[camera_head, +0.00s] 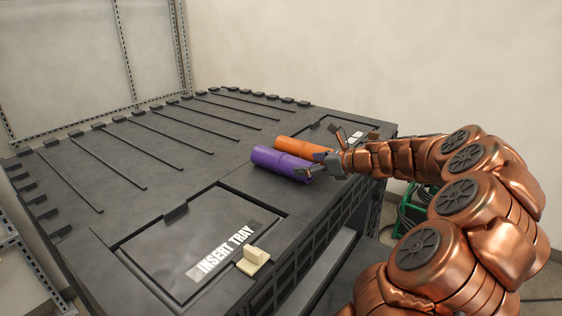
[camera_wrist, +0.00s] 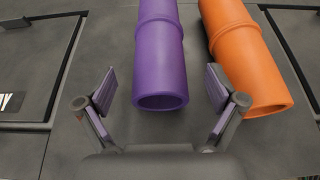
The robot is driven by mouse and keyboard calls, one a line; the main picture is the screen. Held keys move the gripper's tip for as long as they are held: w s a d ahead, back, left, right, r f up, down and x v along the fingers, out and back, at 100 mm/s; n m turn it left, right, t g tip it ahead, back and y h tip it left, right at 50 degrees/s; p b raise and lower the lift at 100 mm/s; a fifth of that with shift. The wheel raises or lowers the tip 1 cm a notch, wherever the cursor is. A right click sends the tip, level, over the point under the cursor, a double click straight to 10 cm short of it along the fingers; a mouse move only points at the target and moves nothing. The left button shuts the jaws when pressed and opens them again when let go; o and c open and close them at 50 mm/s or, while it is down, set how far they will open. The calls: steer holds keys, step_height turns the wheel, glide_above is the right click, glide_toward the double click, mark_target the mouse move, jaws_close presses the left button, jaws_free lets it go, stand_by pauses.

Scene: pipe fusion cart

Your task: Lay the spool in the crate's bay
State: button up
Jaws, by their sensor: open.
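Two short pipe-like cylinders lie side by side on the dark cart top, a purple one (camera_head: 280,163) and an orange one (camera_head: 300,147); I cannot tell which is meant by the spool. My gripper (camera_head: 312,165) is open at their near-right ends. In the wrist view the purple cylinder (camera_wrist: 160,60) lies between the spread fingers (camera_wrist: 160,92), its hollow end towards the palm, with gaps on both sides. The orange cylinder (camera_wrist: 246,62) lies just outside the right finger. I cannot make out a crate or its bay.
The cart top (camera_head: 150,150) is broad, with thin grooves and raised tabs along its edges. A lid marked INSERT TRAY (camera_head: 180,245) is at the front, with a cream block (camera_head: 253,261) beside the label. A green-framed object (camera_head: 408,215) stands partly hidden behind my arm.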

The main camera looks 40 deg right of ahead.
mark_target(290, 157)
steer(key=shift+f+p+x, duration=0.25)
steer(key=shift+p+x, duration=0.5)
steer(key=shift+x, duration=1.5)
steer(key=shift+s, duration=0.1)
steer(key=shift+f, duration=0.15)
steer(key=c, duration=1.5)
steer(key=shift+c, duration=0.2)
steer(key=shift+r+b, duration=0.75)
steer(key=shift+r, duration=1.15)
steer(key=s+a+b, duration=0.1)
steer(key=s+a, duration=0.1)
steer(key=s, duration=0.2)
steer(key=s+a+r+b, duration=0.1)
steer(key=s+a, duration=0.1)
steer(key=s, duration=0.2)
steer(key=s+a+b, duration=0.2)
steer(key=s+a, duration=0.1)
steer(key=s, duration=0.1)
steer(key=shift+s+a+r, duration=0.1)
steer(key=shift+s+r, duration=0.05)
steer(key=shift+s, duration=0.25)
steer(key=shift+s+a+r, duration=0.1)
steer(key=shift+s+a, duration=0.25)
steer(key=shift+s, duration=0.2)
